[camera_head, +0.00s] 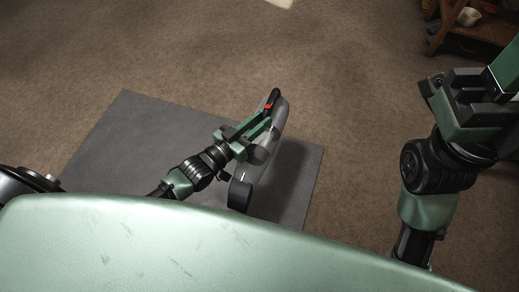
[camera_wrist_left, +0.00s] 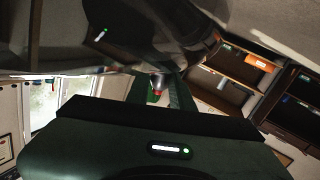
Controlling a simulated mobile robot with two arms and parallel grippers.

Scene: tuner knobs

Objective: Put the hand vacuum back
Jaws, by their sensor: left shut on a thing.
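The hand vacuum (camera_head: 279,118) has a greyish, partly clear body, a dark handle with a red part near the top, and a black end toward the bottom. My left gripper (camera_head: 262,128) is shut on it near the handle and holds it tilted over the grey mat (camera_head: 110,135). In the left wrist view a small red and grey part of the vacuum (camera_wrist_left: 157,83) shows between the fingers; the rest is hidden or too dark to tell. My right gripper (camera_head: 465,85) is at the right, away from the vacuum; its finger gap is unclear. No storage place for the vacuum is recognizable.
Brown carpet (camera_head: 190,55) surrounds the mat and is clear in the middle. A wooden shelf unit (camera_head: 475,30) with a white cup (camera_head: 468,16) stands at the top right. The left wrist view shows shelves with an orange box (camera_wrist_left: 260,62) and a bright window (camera_wrist_left: 42,102).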

